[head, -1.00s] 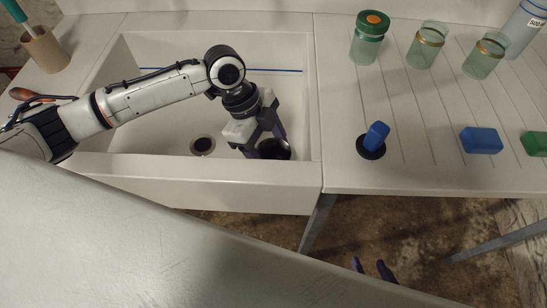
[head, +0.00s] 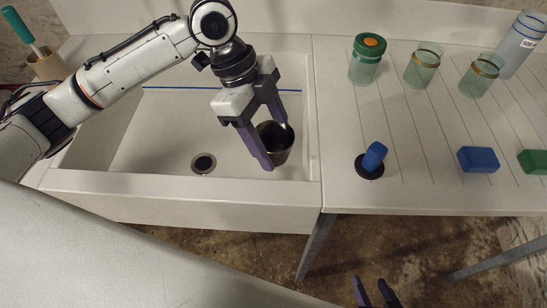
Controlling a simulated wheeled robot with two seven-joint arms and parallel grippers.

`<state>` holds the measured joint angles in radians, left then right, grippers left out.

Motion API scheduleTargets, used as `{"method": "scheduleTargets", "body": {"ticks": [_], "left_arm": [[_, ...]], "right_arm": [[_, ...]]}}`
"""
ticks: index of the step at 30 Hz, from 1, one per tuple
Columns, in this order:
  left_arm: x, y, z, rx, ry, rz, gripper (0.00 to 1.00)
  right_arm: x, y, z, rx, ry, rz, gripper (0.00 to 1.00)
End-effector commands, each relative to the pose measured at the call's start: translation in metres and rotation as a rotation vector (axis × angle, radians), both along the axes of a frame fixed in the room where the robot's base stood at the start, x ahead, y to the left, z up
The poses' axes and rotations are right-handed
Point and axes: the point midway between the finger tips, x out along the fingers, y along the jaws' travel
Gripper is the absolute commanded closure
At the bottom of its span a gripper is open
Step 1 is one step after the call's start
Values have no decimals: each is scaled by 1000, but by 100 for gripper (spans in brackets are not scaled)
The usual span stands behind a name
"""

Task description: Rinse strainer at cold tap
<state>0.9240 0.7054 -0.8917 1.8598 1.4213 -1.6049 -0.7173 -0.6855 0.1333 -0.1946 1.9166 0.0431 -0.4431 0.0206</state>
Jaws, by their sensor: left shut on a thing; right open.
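The strainer (head: 274,150) is a small dark metal cup with a dark inside, over the right part of the white sink (head: 135,130). My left gripper (head: 276,141) reaches down from above, with its purple fingers at either side of the cup, shut on it. The strainer looks raised above the sink floor, tilted a little towards the camera. No cold tap shows in this view. My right gripper (head: 376,292) is at the bottom edge, empty, its fingers apart, below the counter's front edge.
The drain (head: 203,163) lies left of the strainer. On the counter (head: 420,190) right of the sink stand a green-lidded jar (head: 366,62), two open jars, a bottle (head: 522,45), a blue-handled tool (head: 372,158), a blue block (head: 478,160) and a green block (head: 534,161).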

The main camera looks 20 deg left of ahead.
Motion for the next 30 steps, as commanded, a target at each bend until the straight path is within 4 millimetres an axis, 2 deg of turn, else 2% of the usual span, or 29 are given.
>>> {"method": "scheduleTargets", "body": {"ticks": [1,6,11,17,21,30], "left_arm": [[1,-1,14,-2,-4,0,65],[1,0,42,-1,-3,0,65],[1,7,54,-10,-23,53,65],[9,41,63,-39,-178,347,65],[14,62,82,-40,-324,561,65],[14,80,118,-14,-500,768,65]], "right_arm": [[0,0,1,0,0,-1,59],[0,-1,3,0,-2,-3,59],[0,-2,8,-1,-1,-4,59],[0,-3,31,-3,0,-4,59],[0,-3,45,-3,0,-4,59],[0,-3,59,-3,0,-4,59]]}}
